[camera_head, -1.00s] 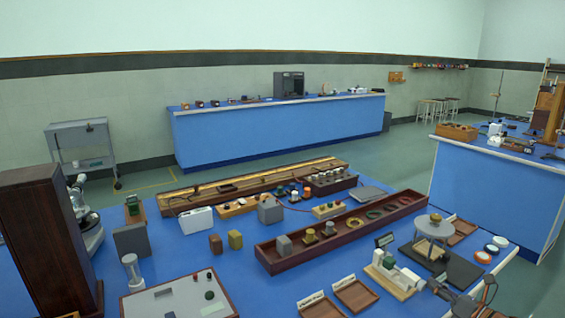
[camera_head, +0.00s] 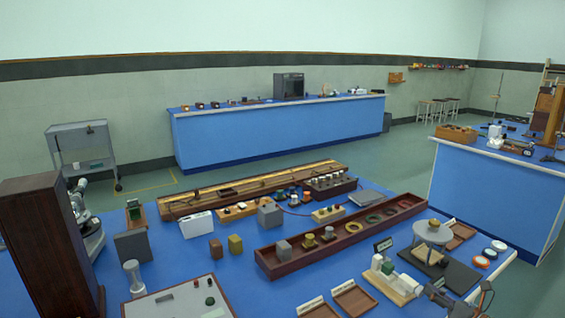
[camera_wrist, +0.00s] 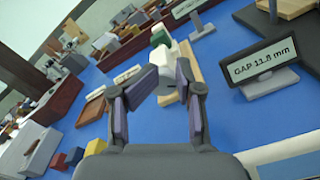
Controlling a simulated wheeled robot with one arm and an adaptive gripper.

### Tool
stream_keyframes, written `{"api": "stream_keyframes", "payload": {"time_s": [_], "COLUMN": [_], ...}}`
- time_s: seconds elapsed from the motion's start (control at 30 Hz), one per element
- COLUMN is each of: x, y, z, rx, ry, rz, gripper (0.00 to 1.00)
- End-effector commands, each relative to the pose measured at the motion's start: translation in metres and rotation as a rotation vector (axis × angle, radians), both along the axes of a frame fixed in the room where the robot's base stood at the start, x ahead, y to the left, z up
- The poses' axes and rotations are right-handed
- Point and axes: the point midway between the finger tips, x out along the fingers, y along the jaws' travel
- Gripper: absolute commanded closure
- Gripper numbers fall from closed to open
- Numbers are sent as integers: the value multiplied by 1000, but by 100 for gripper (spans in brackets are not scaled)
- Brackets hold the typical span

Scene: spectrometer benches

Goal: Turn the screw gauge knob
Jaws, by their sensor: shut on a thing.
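The screw gauge stands at the lower right in the head view, with white blocks (camera_head: 408,285) and a green part (camera_head: 387,268) on a pale wooden base. In the wrist view its green and white parts (camera_wrist: 160,38) lie just past my fingers. My gripper (camera_wrist: 164,78) has its two purple-padded fingers closed in on the pale knob (camera_wrist: 166,72) at the gauge's near end; the fingers partly hide it. A dark display (camera_wrist: 262,66) beside the gauge reads "GAP 11.8 mm". My gripper also shows small at the lower right of the head view (camera_head: 437,288).
Wooden trays (camera_head: 354,302) lie left of the gauge. A round grey stand (camera_head: 433,234) on a dark board is behind it. A long dark red trough (camera_head: 325,242) crosses the bench. Bare blue bench lies between the trough and the trays.

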Motion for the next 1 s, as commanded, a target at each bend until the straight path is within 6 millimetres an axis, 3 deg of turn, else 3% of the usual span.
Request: {"api": "stream_keyframes", "payload": {"time_s": [0.03, 0.63, 1.0], "x": [-1, 0, -22], "y": [11, 9, -12], "z": [0, 8, 5], "rx": [4, 4, -1], "ry": [0, -1, 9], "rz": [28, 29, 10], "gripper": [100, 100, 100]}}
